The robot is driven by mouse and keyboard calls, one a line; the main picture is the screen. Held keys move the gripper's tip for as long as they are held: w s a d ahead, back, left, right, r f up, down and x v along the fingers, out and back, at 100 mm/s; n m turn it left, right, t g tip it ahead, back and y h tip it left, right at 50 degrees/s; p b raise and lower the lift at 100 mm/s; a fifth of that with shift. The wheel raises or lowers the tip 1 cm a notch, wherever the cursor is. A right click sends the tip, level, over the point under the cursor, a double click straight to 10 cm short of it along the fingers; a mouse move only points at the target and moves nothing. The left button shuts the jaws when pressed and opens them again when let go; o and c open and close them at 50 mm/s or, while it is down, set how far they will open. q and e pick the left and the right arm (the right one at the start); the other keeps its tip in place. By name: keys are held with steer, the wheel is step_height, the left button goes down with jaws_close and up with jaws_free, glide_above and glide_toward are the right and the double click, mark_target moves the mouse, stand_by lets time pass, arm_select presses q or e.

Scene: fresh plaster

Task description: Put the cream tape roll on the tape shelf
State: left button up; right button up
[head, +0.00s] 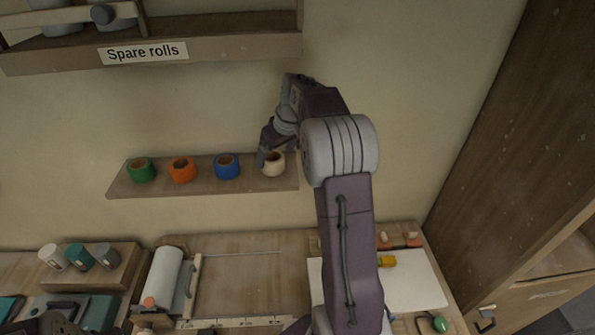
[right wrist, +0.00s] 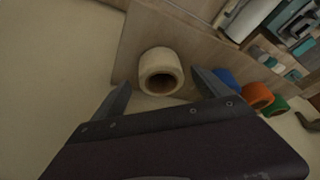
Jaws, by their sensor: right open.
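The cream tape roll (head: 272,164) sits on the right end of the tape shelf (head: 205,187), a wooden wall shelf. Green (head: 140,170), orange (head: 182,170) and blue (head: 227,166) rolls stand in a row to its left. My right gripper (head: 268,156) is at the cream roll, with its fingers partly hidden by my own arm. In the right wrist view, the open fingers point to either side of the cream roll (right wrist: 160,72), with gaps between them and it. I cannot make out my left gripper.
Below, the bench holds cups (head: 78,257), a paper roll (head: 165,280) and a white sheet (head: 415,285). A wooden cabinet (head: 490,150) stands at the right.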

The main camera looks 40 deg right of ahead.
steer(key=s+d+r+b, duration=0.1)
steer(key=s+b, duration=0.5)
steer(key=s, duration=0.6)
steer(key=shift+s+r+b, duration=0.15)
steer(key=shift+s+b, duration=0.2)
steer(key=shift+b, duration=0.05)
steer(key=shift+d, duration=0.15)
steer(key=s+a+f+m+g, duration=0.1)
steer(key=s+a+f+g, duration=0.15)
steer(key=a+f, duration=1)
steer(key=s+a+f, duration=0.5)
steer(key=s+f, duration=0.4)
steer(key=f, duration=0.1)
steer(key=shift+a+g, duration=0.25)
steer(key=shift+g, duration=0.2)
